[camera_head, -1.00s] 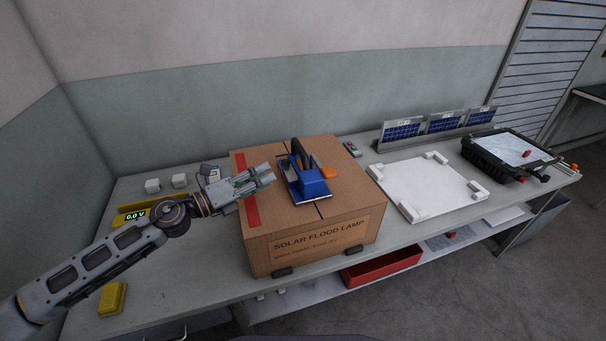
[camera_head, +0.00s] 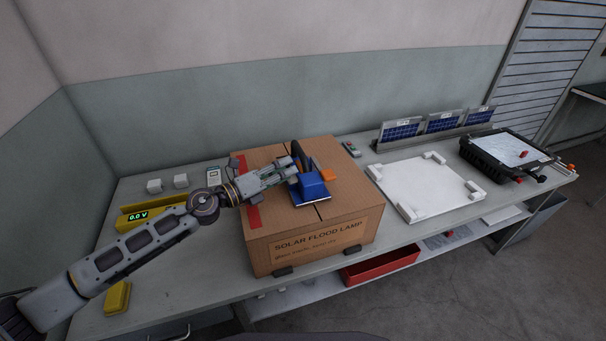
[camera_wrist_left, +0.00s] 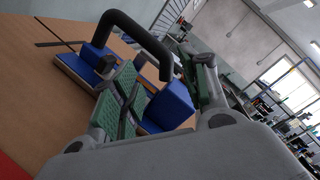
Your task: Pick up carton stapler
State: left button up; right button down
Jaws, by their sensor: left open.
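The blue carton stapler (camera_head: 312,187) with a black arched handle sits on top of the cardboard carton (camera_head: 300,243). My left gripper (camera_head: 291,168) is over the carton top at the stapler's left side, by the handle. In the left wrist view the stapler's blue body (camera_wrist_left: 170,107) and black handle (camera_wrist_left: 140,36) show beyond the green-padded fingers (camera_wrist_left: 165,88). The fingers are apart, with the stapler's handle near and between them in the picture. Whether they touch it I cannot tell. The fingers partly hide the stapler. My right gripper is not in view.
A white fixture plate (camera_head: 425,190), solar panels (camera_head: 402,131) and a black case (camera_head: 508,151) stand to the right. A red bin (camera_head: 381,267) is below.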

aim_at(303, 163)
pick_arm(q)
jog(key=shift+w+d, duration=0.4)
jog(key=shift+d, duration=0.2)
jog(key=shift+w+d, duration=0.15)
jog(key=shift+d, duration=0.05)
jog(key=shift+w+d, duration=0.15)
jog(key=shift+d, duration=0.05)
jog(key=shift+w+d+p, duration=0.35)
jog(key=shift+d+p, duration=0.1)
jog(key=shift+d, duration=0.15)
jog(key=shift+w+d, duration=0.4)
jog(key=shift+d, duration=0.2)
jog(key=shift+w+d+f, duration=0.1)
jog(key=shift+w+d, duration=0.3)
jog(key=shift+d, duration=0.1)
jog(key=shift+w+d, duration=0.15)
jog(key=shift+d, duration=0.05)
jog(key=c, duration=0.3)
grip_shut()
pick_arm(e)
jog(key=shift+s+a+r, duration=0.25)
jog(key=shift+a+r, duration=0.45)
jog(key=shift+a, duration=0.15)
